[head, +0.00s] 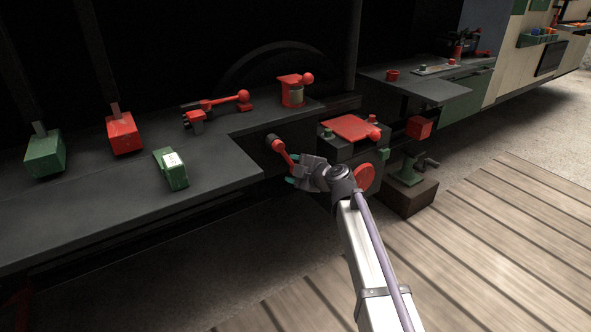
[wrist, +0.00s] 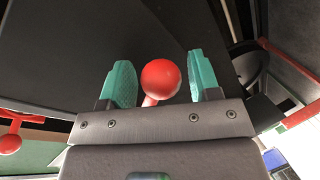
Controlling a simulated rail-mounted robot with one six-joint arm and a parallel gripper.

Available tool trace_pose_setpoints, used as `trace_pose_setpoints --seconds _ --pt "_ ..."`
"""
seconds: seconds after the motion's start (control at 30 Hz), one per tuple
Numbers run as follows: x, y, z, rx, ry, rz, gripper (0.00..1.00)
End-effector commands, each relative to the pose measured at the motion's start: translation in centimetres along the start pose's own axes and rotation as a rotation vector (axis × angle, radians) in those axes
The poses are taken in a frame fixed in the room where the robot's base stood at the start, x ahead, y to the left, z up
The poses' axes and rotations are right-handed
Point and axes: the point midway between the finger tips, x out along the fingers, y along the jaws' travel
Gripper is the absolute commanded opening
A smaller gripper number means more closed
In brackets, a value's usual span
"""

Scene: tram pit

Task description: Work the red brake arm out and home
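A red arm (head: 283,153) with a ball end is mounted on a dark pivot at the front face of the dark bench and slopes down to the right. I take it to be the brake arm. My gripper (head: 293,172) is at its lower end. In the wrist view, the red ball (wrist: 161,77) sits between the teal fingers of my gripper (wrist: 162,80), with a visible gap on each side. The fingers are open. The ball is largely hidden by my gripper in the head view.
A dark box with a red lid (head: 350,127) and a red wheel (head: 364,178) stand close right of my gripper.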

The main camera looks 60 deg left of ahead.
Motion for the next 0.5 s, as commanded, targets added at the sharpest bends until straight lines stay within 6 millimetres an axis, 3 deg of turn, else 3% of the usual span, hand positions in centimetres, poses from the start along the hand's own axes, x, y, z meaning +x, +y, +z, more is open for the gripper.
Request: trace_pose_setpoints --seconds 0.33,0.5 --pt "-0.3 0.1 0.1 0.002 -0.001 0.001 0.64" --pt "-2.8 0.2 -0.1 0.002 -0.002 0.002 0.64"
